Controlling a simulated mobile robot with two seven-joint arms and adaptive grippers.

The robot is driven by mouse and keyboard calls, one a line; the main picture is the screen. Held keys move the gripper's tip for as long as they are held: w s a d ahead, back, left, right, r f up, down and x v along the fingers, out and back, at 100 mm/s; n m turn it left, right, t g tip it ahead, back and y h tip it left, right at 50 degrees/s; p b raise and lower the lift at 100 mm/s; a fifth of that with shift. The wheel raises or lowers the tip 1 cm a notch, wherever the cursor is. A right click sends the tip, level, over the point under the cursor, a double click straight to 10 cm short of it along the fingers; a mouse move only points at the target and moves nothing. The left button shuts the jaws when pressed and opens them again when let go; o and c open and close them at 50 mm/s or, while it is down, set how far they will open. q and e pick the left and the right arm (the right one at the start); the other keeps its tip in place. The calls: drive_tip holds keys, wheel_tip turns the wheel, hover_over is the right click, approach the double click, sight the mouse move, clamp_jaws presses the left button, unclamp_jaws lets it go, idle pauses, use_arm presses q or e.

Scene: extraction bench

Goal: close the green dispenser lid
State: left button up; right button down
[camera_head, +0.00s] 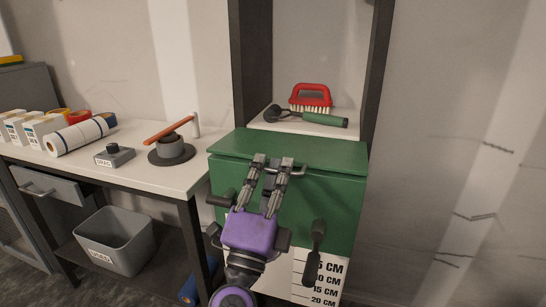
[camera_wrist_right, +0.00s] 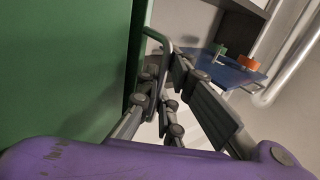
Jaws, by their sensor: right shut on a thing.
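The green dispenser (camera_head: 335,210) is a box below the shelf. Its green lid (camera_head: 300,147) lies across the top and looks flat; I cannot tell whether a narrow gap remains under its front edge. A metal bar handle (camera_head: 301,170) sits at the lid's front. My right gripper (camera_head: 272,164), with a purple body, reaches up from below and is shut on this handle. In the right wrist view, the fingers (camera_wrist_right: 160,78) close around the bar handle (camera_wrist_right: 155,36) beside the green front wall (camera_wrist_right: 60,70). My left gripper is not in view.
A red brush (camera_head: 311,95) and a green-handled tool (camera_head: 325,119) lie on the shelf above the lid. Dark posts flank the shelf. A white bench (camera_head: 130,170) with several items stands left, above a grey bin (camera_head: 115,240).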

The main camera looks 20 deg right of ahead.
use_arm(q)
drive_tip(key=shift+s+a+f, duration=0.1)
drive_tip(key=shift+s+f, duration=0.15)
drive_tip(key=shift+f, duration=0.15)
use_arm(e)
drive_tip(key=shift+f, duration=1)
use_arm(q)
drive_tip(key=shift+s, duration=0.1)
use_arm(e)
drive_tip(key=shift+s+f, duration=0.1)
drive_tip(key=c, duration=1.9)
unclamp_jaws()
drive_tip(key=shift+s+a, duration=0.1)
drive_tip(key=v, duration=1.1)
drive_tip(key=shift+s+a+f, duration=0.15)
drive_tip(key=shift+s+a, duration=0.05)
drive_tip(key=shift+s, duration=0.1)
